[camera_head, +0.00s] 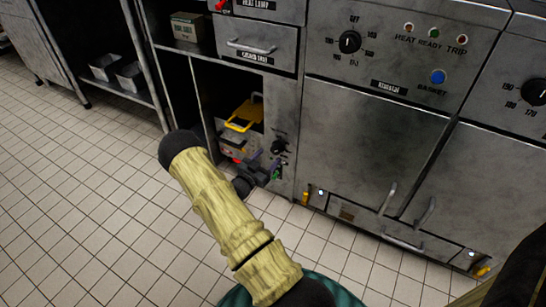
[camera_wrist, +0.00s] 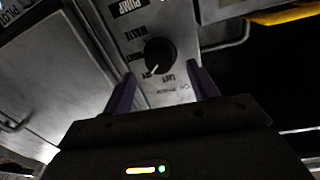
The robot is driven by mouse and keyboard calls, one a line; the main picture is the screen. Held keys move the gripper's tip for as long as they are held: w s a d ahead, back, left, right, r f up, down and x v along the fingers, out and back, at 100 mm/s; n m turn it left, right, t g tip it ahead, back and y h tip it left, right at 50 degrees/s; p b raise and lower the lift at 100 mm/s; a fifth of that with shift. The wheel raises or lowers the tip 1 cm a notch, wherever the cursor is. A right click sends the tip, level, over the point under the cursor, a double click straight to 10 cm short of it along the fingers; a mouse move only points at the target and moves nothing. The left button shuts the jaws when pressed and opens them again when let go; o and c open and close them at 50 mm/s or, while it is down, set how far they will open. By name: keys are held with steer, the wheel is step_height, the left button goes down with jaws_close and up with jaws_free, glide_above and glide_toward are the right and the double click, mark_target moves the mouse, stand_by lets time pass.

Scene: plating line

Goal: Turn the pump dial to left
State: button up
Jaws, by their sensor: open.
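The pump dial (camera_wrist: 160,56) is a round black knob on a grey metal panel under a PUMP label in the wrist view. Its pale pointer mark points down and slightly left, toward a partly legible label. The word LEFT is printed just below the knob, slightly right. WASTE is at its upper left. In the head view the dial (camera_head: 279,146) is small, on the panel beside the open bay. My gripper (camera_wrist: 163,88) is open and empty, its purple fingers on either side of and below the dial, apart from it. In the head view my gripper (camera_head: 270,171) is just below the dial.
A yellow-handled basket or tray (camera_head: 243,117) is in the dark open bay left of the dial. The fryer doors (camera_head: 375,135) are to the right, with a temperature knob (camera_head: 349,41) above. Tiled floor (camera_head: 70,190) is clear at the left.

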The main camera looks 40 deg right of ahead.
mark_target(274, 151)
steer(key=b+x, duration=0.1)
steer(key=x, duration=0.3)
steer(key=shift+d, duration=0.1)
steer(key=c, duration=0.9)
steer(key=shift+c, duration=0.2)
